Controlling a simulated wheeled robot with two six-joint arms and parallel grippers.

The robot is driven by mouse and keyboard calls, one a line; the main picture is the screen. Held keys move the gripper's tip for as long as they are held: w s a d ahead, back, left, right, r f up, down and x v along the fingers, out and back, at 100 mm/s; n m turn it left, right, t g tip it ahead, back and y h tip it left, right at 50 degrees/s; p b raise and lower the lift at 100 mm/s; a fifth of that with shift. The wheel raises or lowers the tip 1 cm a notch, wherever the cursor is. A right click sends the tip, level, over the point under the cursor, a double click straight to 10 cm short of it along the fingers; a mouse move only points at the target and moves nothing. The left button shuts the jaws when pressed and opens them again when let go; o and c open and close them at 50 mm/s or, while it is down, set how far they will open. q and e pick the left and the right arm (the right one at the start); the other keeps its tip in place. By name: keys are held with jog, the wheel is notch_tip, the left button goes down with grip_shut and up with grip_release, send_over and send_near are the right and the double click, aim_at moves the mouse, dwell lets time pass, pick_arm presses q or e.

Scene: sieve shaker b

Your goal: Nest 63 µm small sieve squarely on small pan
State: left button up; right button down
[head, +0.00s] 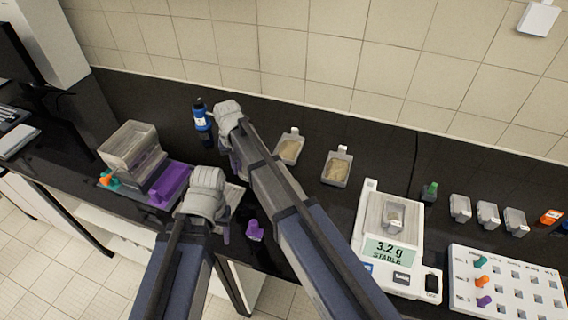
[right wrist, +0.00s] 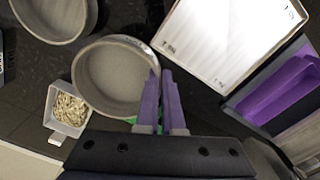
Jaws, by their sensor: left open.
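In the right wrist view a shallow round grey sieve (right wrist: 115,75) with a pale mark on its rim lies beside my right gripper (right wrist: 161,74). The two purple fingers are close together across its near rim and look closed on it. A second round grey vessel, likely the small pan (right wrist: 55,12), is cut off at the top left, apart from the sieve. In the head view my right arm hides both. My left gripper (head: 226,232) is open and low over the front of the bench, its fingers partly hidden by its wrist. A bit of green shows behind the right fingers.
A white panel (right wrist: 225,35) and a purple holder (right wrist: 280,90) lie right of the right fingers. A stack of clear boxes (head: 130,150) stands left. Sample trays (head: 337,168), a balance (head: 382,225) reading 3.2 g and a white rack (head: 510,285) stand right.

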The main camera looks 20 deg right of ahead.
pick_arm(q)
jog(key=shift+o, duration=0.2)
notch_tip(320, 180, up, 6)
jog(key=p, duration=0.5)
jog(key=shift+w+d+f, duration=0.1)
jog(key=shift+d+f, duration=0.05)
pick_arm(e)
jog(key=s+d+r, duration=0.5)
jog(key=s+d, duration=0.4)
jog(key=shift+r, duration=0.25)
pick_arm(q)
jog(key=shift+f, duration=0.15)
pick_arm(e)
jog(key=shift+f, duration=0.1)
pick_arm(q)
notch_tip(320, 180, down, 6)
jog(key=b, duration=0.5)
jog(key=shift+b, duration=0.35)
pick_arm(e)
notch_tip(320, 180, down, 6)
jog(key=shift+r, duration=0.15)
pick_arm(q)
jog(key=shift+f+b, duration=0.55)
jog(key=shift+b, duration=0.15)
pick_arm(e)
jog(key=shift+f, duration=0.7)
jog(key=c, duration=1)
grip_release()
